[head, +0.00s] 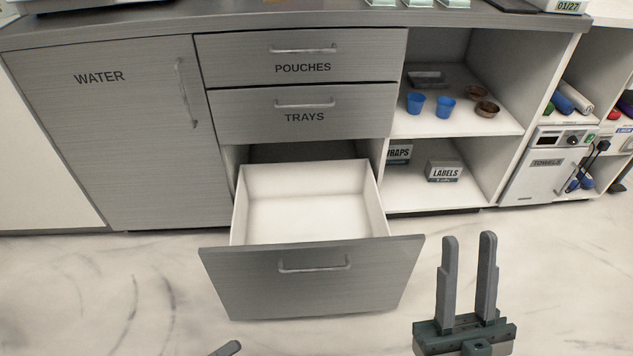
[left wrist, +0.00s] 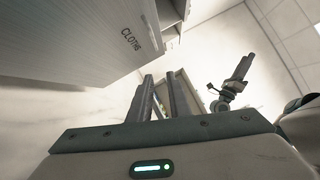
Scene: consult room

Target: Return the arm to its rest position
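My right gripper (head: 469,238) shows at the lower right of the head view, fingers pointing up, apart and with nothing between them. It is in front of the cabinets, right of the pulled-out drawer. Of my left gripper, only one fingertip (head: 226,348) shows at the bottom edge of the head view, below the drawer front. In the left wrist view both fingers of my left gripper (left wrist: 160,80) stand apart with an empty gap. My right gripper (left wrist: 240,68) also shows there, to the right.
The bottom drawer (head: 311,276) stands pulled out and empty. Its front, lettered CLOTHS (left wrist: 132,40), looms at the upper left of the left wrist view. The trays drawer (head: 304,117), pouches drawer (head: 302,68) and water door (head: 100,77) are shut. The pale floor is clear.

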